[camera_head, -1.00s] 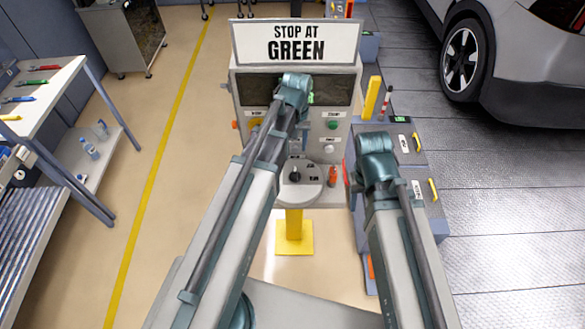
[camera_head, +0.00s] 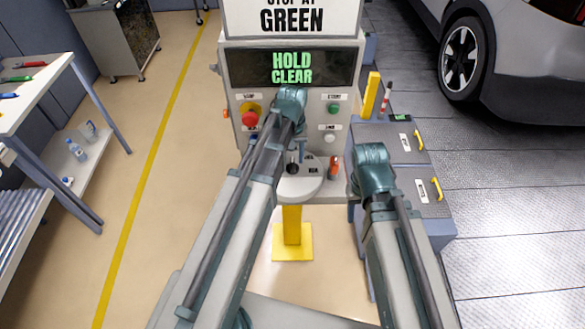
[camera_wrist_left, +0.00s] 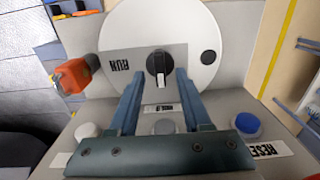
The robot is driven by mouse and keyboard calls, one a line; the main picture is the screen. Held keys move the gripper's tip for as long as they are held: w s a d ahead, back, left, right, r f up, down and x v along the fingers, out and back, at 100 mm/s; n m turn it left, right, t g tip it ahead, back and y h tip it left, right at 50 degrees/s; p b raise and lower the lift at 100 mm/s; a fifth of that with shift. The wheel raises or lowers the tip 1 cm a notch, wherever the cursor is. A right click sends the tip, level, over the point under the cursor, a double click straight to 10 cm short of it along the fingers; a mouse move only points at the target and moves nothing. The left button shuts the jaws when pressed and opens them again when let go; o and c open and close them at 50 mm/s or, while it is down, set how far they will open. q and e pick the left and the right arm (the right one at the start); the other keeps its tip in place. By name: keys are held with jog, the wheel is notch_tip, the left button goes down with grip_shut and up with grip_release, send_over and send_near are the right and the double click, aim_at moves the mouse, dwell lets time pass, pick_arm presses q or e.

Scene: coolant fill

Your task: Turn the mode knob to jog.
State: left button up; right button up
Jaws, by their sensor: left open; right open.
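The mode knob (camera_wrist_left: 160,66) is black with a white pointer mark on a round light plate (camera_wrist_left: 205,35). In the left wrist view its pointer faces down, toward my gripper, and a RUN label lies to its left. My left gripper (camera_wrist_left: 159,76) is open, with one fingertip on each side of the knob; I cannot tell whether they touch it. In the head view the knob (camera_head: 292,169) shows below my left wrist, beside the gripper fingers (camera_head: 302,149). I cannot make out a JOG label. My right wrist is to the right of the console; its fingers are hidden.
The console screen (camera_head: 292,67) reads HOLD CLEAR in green. A red button (camera_head: 250,119), a green button (camera_head: 334,108) and a white button (camera_head: 330,138) surround my left wrist. An orange-red piece (camera_head: 334,167) stands right of the plate. A grey cabinet (camera_head: 400,147) stands at the right.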

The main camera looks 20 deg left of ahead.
pick_arm(q)
notch_tip(320, 180, down, 2)
jog(key=shift+f+b, duration=0.2)
jog(key=shift+b, duration=0.5)
grip_shut()
dwell(0.9)
